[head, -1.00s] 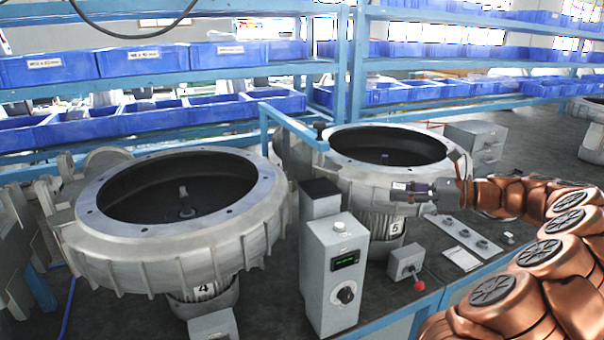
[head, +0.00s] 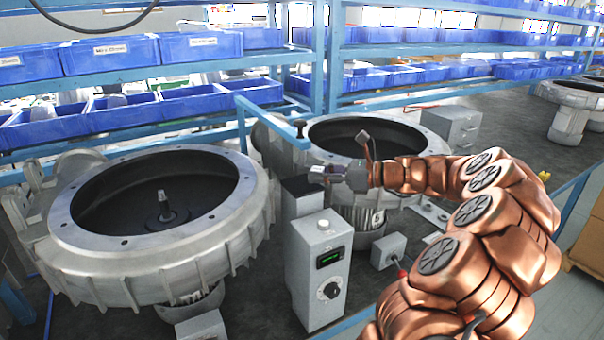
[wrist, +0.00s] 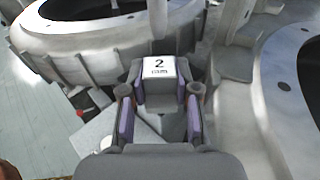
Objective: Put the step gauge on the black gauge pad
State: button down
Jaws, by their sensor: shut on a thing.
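The step gauge (wrist: 160,82), a grey block with a white label marked 2, is held at the fingertips of my gripper (wrist: 158,115) in the wrist view. In the head view my gripper (head: 328,174) points left, with the gauge small and pale at its tip (head: 315,173). It is in the air in front of the right blower housing. A dark-topped grey stand (head: 300,188) is just below and left of the tip; its black top looks like the gauge pad, partly hidden behind the control box. I cannot make out the pad in the wrist view.
The left blower housing (head: 160,270) and right blower housing (head: 413,122) stand either side of the stand. A grey control box (head: 318,270) with a green display is in front of it. A blue bracket (head: 270,123) rises behind. A small switch box (head: 388,250) is at right.

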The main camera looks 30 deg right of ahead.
aim_at(302, 184)
jog(key=p+x, duration=0.2)
jog(key=x, duration=0.3)
jog(key=shift+r, duration=0.1)
jog(key=shift+s+f, duration=0.1)
jog(key=shift+f, duration=0.35)
jog(key=shift+f, duration=0.1)
jog(key=c, duration=0.8)
grip_release()
jog(key=shift+c, duration=0.2)
jog(key=b+v, duration=0.4)
jog(key=v, duration=0.8)
